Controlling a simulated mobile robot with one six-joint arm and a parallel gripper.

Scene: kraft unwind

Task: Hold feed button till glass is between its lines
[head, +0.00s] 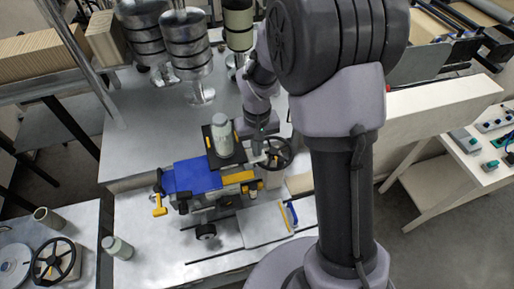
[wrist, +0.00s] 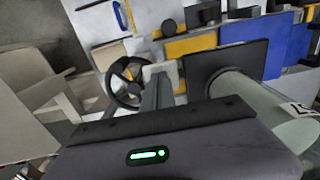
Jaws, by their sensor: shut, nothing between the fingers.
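A pale, translucent cylinder (head: 222,134), which looks like the glass, stands upright on a black square plate (head: 240,152) on the machine. In the wrist view the cylinder (wrist: 255,98) lies at the right, partly cut off, beside the black plate (wrist: 238,62). My gripper (head: 260,152) is shut and empty, just right of the plate and close to a black handwheel (head: 279,152). In the wrist view my fingertips (wrist: 160,80) are in front of a pale block, between handwheel and plate. I cannot make out the feed button or the lines on the glass for certain.
A blue block (head: 194,175) and yellow parts (head: 238,177) sit in front of the plate. Metal stacked cylinders (head: 185,45) stand at the back. A second handwheel (head: 55,260) lies lower left. A white side table (head: 470,160) with switches is at the right.

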